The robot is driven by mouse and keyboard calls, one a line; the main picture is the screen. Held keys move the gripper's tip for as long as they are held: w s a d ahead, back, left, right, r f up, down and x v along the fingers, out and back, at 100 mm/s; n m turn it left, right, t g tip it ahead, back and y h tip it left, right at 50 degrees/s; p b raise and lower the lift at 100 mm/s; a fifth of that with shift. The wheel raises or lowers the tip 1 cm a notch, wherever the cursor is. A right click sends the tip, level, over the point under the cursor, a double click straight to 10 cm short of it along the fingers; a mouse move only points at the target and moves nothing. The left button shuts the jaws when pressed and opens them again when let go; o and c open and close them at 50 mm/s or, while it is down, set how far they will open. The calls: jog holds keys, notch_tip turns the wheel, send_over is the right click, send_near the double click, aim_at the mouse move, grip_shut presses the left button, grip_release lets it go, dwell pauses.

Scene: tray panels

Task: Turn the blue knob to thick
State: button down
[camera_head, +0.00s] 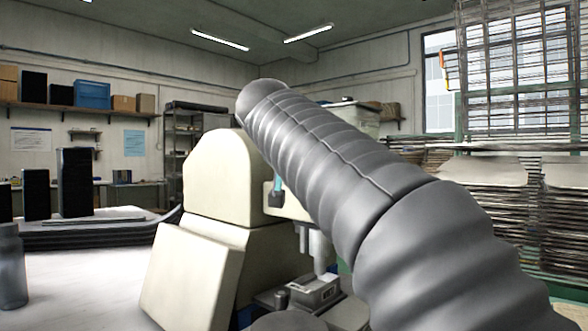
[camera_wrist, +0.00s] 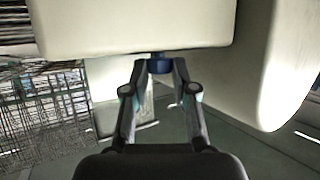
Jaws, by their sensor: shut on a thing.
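The blue knob (camera_wrist: 159,59) shows at the underside edge of a cream machine housing (camera_wrist: 135,25) in the wrist view. My gripper (camera_wrist: 160,67) is shut on the knob, with one fingertip on each side of it. Only a small dark blue part of the knob shows between the fingertips. No thick mark or pointer can be read. In the head view the cream machine (camera_head: 225,180) stands left of my grey arm. The arm hides the knob there, and only a small dark and teal piece shows beside the machine.
A cream panel (camera_head: 190,275) leans at the machine's front. A small grey device (camera_head: 314,290) sits below the housing. Wire racks with stacked trays (camera_head: 495,205) stand at the right. Black boxes (camera_head: 75,182) stand on the left. A second cream part (camera_wrist: 275,70) bounds the gripper's right side.

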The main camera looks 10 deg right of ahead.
dwell(0.3)
jog(key=c, duration=0.9)
grip_release()
jog(key=shift+c, duration=0.2)
jog(key=v, duration=1.2)
